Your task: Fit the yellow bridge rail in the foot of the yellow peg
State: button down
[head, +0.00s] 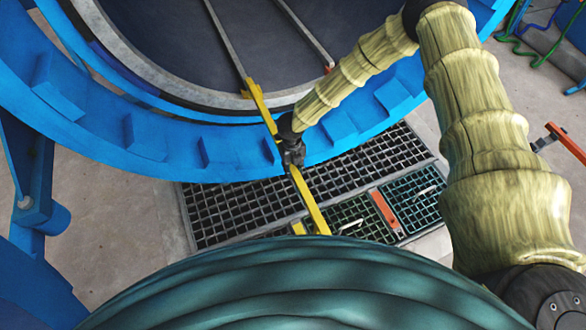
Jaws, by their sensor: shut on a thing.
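The yellow bridge rail (311,203) is a long, thin bar that slants from the autoclave mouth down towards the bottom of the view. My gripper (292,154) is shut around the middle of the rail. The rail's far end reaches the front end of the left grey rail in the vessel. A small yellow piece there, which looks like the yellow peg (246,94), sits beside the rail's end. I cannot tell whether the rail end is seated in the peg's foot or only over it. My gripper and wrist hide the rail's middle.
The blue autoclave ring (145,137) curves close behind my gripper. The right grey rail (304,32) ends in a red tip (328,68). Dark floor grating (235,215) lies below, with an orange-red bar (385,212) on it. Another orange bar (566,141) is at the right.

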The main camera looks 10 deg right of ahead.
jog(key=shift+r, duration=0.35)
jog(key=shift+f, duration=0.15)
jog(key=shift+f, duration=0.35)
jog(key=shift+p, duration=0.4)
dwell(1.8)
jog(key=shift+f+b, duration=1)
jog(key=shift+f, duration=0.9)
dwell(0.7)
jog(key=c, duration=1.1)
grip_release()
